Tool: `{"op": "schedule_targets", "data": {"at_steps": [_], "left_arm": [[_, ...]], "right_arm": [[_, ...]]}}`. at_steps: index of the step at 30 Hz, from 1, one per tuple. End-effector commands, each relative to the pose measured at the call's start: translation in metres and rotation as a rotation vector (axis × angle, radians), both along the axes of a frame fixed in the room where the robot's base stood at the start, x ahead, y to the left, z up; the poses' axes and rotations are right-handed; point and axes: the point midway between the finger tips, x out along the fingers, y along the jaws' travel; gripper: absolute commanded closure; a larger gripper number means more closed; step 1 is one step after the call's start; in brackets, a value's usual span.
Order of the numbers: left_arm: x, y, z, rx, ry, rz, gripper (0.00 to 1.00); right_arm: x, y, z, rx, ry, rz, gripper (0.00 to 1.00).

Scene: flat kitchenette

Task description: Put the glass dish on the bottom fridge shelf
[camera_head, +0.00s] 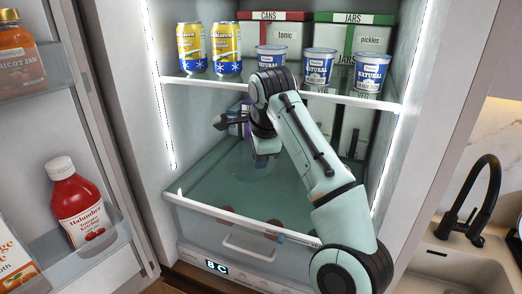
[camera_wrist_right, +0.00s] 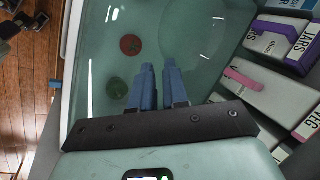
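A faint round clear outline in the wrist view looks like the glass dish (camera_wrist_right: 207,38); it lies over the greenish glass bottom shelf (camera_head: 205,183), just beyond my fingertips. In the head view I cannot make the dish out clearly. My right gripper (camera_head: 264,160) reaches into the fridge above this shelf, pointing down. Its two blue fingers (camera_wrist_right: 158,68) are close together with a narrow gap. I cannot tell whether a clear rim is between them. My left gripper is not in view.
The shelf above holds two yellow cans (camera_head: 209,48), white-and-blue yogurt cups (camera_head: 319,67) and storage boxes (camera_head: 270,40). More boxes (camera_wrist_right: 262,88) stand on the bottom shelf's right side. Red and green produce (camera_wrist_right: 131,44) shows through the glass from the drawer (camera_head: 250,242). The open door (camera_head: 85,150) is at left.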

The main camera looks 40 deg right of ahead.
Motion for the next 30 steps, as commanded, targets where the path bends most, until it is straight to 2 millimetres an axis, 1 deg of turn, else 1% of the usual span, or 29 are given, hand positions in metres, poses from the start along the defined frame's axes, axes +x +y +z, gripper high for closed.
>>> {"op": "schedule_targets", "data": {"at_steps": [1, 3, 9, 30], "left_arm": [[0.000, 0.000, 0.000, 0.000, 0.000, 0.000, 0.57], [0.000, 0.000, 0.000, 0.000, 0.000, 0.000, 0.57], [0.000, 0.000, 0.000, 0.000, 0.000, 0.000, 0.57], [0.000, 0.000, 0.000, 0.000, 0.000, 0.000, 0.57]], "right_arm": [[-0.002, 0.002, 0.007, 0.000, -0.003, 0.001, 0.86], [-0.004, 0.003, 0.013, -0.001, -0.002, 0.002, 0.86], [-0.009, 0.005, 0.023, -0.001, 0.000, 0.000, 0.86], [-0.010, 0.005, 0.025, 0.000, 0.000, 0.000, 0.86]]}}
